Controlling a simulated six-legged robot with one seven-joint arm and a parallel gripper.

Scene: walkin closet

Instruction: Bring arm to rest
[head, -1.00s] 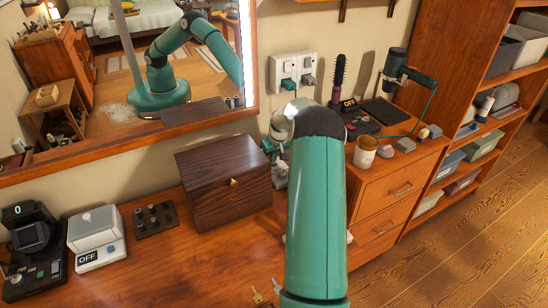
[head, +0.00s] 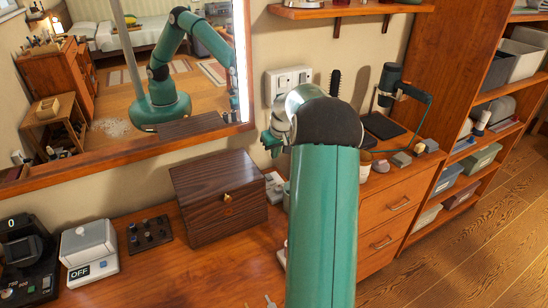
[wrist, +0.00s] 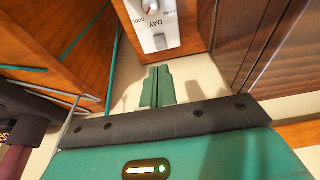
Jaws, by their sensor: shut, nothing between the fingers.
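My arm (head: 323,220) reaches up and forward from the bottom of the head view, bent at a dark joint. Its far end folds down at the left of that joint, before the wall. My gripper shows in the wrist view (wrist: 157,76), with its two green fingers together and nothing between them. The fingers point toward a pale surface, close to a white device (wrist: 154,24) with a knob and a switch marked DAY. I cannot tell whether they touch anything. In the head view the fingertips are not clear.
A dark wooden box (head: 217,196) stands on the dresser left of my arm. A mirror (head: 110,165) hangs at left. A hairbrush (head: 334,82) and a dark lamp-like device (head: 390,80) stand at right. Floor is open at far right.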

